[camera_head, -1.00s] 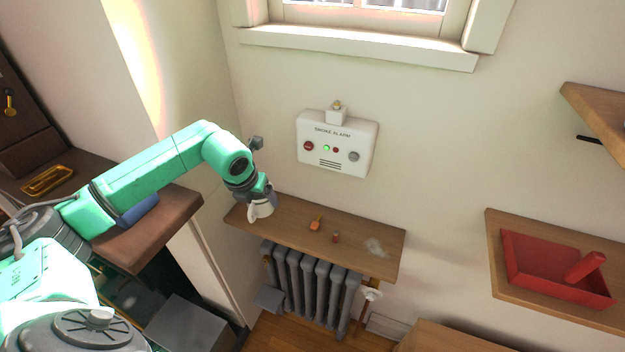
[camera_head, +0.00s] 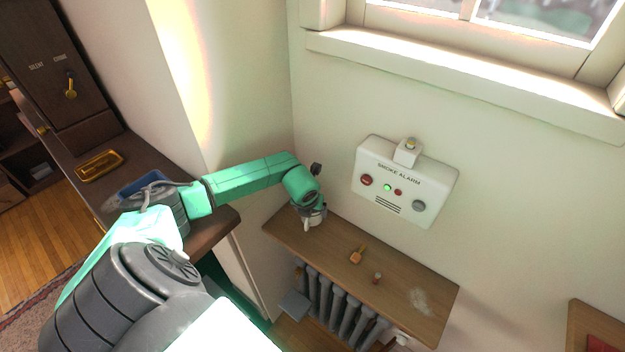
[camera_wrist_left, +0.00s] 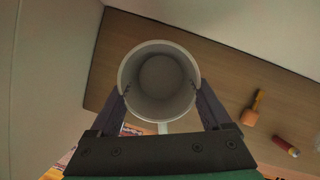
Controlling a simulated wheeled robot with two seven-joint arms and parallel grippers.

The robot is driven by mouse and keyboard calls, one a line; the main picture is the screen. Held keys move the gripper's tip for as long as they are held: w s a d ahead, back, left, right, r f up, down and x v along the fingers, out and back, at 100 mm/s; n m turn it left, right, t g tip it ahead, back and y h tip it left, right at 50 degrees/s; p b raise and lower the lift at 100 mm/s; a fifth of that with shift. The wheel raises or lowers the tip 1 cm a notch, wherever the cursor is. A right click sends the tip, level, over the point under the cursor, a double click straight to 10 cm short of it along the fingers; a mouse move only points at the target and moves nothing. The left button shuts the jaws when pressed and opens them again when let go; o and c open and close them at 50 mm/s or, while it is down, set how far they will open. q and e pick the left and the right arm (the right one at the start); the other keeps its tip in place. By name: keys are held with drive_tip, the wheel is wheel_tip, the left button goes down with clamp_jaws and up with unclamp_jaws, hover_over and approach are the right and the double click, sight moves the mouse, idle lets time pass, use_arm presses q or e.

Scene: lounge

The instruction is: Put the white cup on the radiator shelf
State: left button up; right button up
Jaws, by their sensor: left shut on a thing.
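The white cup (camera_wrist_left: 160,50) is upright between the two fingers of my left gripper (camera_wrist_left: 161,95), which is shut on it. In the wrist view I look down into the cup, and it looks empty. In the head view the cup (camera_head: 308,224) is at the left end of the wooden radiator shelf (camera_head: 390,274), partly hidden by my left gripper (camera_head: 312,212). I cannot tell whether its base touches the shelf. My right gripper is not in view.
On the shelf lie an orange-handled item (camera_head: 357,255), a small red item (camera_head: 377,278) and a pale smudge (camera_head: 419,301). A grey radiator (camera_head: 335,310) stands below. A smoke alarm (camera_head: 405,182) hangs on the wall above. A brown cabinet top with a brass tray (camera_head: 99,165) is at left.

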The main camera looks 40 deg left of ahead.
sight(311, 219)
use_arm(q)
drive_tip(key=f, duration=0.1)
drive_tip(key=f+b, duration=0.2)
drive_tip(key=shift+s+d+f, duration=0.25)
drive_tip(key=shift+s+f, duration=0.05)
drive_tip(key=shift+s+r, duration=0.1)
drive_tip(key=shift+s, duration=0.05)
drive_tip(key=shift+r, duration=0.1)
drive_tip(key=o, duration=1.4)
drive_tip(key=shift+a+f, duration=0.1)
drive_tip(key=shift+f, duration=0.1)
drive_tip(key=shift+r, duration=0.35)
drive_tip(key=p+v, duration=0.2)
drive_tip(key=p, duration=0.1)
drive_tip(key=shift+r, duration=0.4)
drive_tip(key=b+v, duration=0.1)
drive_tip(key=v, duration=0.8)
drive_tip(key=shift+s+f, duration=0.15)
drive_tip(key=shift+s, duration=0.05)
